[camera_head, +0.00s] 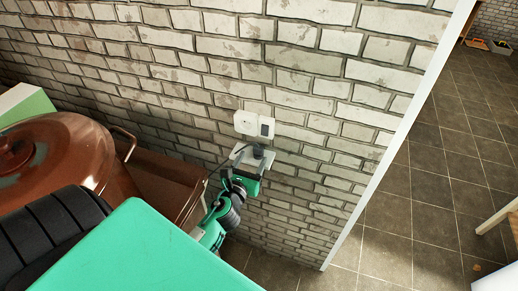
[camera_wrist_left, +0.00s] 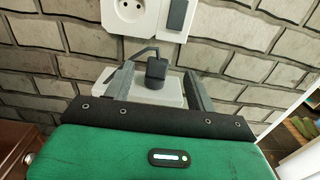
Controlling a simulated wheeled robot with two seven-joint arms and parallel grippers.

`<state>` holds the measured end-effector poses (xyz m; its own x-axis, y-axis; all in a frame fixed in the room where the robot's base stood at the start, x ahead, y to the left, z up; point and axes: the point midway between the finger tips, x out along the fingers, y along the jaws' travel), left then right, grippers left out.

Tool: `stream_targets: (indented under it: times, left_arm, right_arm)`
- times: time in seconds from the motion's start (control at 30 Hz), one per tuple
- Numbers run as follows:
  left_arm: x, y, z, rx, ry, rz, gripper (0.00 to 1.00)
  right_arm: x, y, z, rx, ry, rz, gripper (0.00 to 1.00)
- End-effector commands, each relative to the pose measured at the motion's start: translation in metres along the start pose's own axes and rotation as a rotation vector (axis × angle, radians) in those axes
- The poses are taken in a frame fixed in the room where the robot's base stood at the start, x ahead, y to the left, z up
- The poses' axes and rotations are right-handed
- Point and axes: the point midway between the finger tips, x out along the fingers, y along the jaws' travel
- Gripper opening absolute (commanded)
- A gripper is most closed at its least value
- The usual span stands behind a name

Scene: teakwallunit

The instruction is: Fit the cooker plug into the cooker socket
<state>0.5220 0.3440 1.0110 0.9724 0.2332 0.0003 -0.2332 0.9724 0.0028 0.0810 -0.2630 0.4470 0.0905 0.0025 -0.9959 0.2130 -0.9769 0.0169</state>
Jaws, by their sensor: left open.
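The cooker socket (camera_head: 245,121) is a white round-faced outlet on the brick wall, and it also shows at the top of the left wrist view (camera_wrist_left: 130,9). The black cooker plug (camera_wrist_left: 156,70) is on a pale ledge (camera_wrist_left: 150,91) below the socket, with a dark cable running to the left; in the head view the plug (camera_head: 258,152) is small. My left gripper (camera_wrist_left: 158,73) is open, its two fingers either side of the plug with gaps visible. The plug's pins cannot be made out. My right gripper is not in view.
A dark switch (camera_head: 266,127) in a white frame sits right of the socket. A brown lidded pot (camera_head: 60,160) stands left, with a brown surface (camera_head: 165,185) beside it. The wall ends at a white edge (camera_head: 395,140) on the right; tiled floor (camera_head: 440,190) lies beyond.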

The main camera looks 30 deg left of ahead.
Motion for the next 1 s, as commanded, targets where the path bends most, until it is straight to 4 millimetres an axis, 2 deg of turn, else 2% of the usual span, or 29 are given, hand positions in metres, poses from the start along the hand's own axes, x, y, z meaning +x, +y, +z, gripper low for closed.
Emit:
stream_targets:
  times: [0.1,0.33,0.63,1.0]
  left_arm:
    - [0.013,0.000,0.001,-0.001,0.000,0.001,0.56]
    - [0.026,0.000,0.000,-0.004,0.001,0.001,0.56]
    - [0.064,0.001,-0.003,-0.004,0.001,0.001,0.56]
    - [0.071,0.001,-0.006,-0.003,0.002,0.000,0.54]
  right_arm:
    - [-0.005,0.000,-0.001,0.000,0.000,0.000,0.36]
    - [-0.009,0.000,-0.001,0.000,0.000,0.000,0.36]
    - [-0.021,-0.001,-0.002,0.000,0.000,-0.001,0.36]
    - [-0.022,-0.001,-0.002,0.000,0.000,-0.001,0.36]
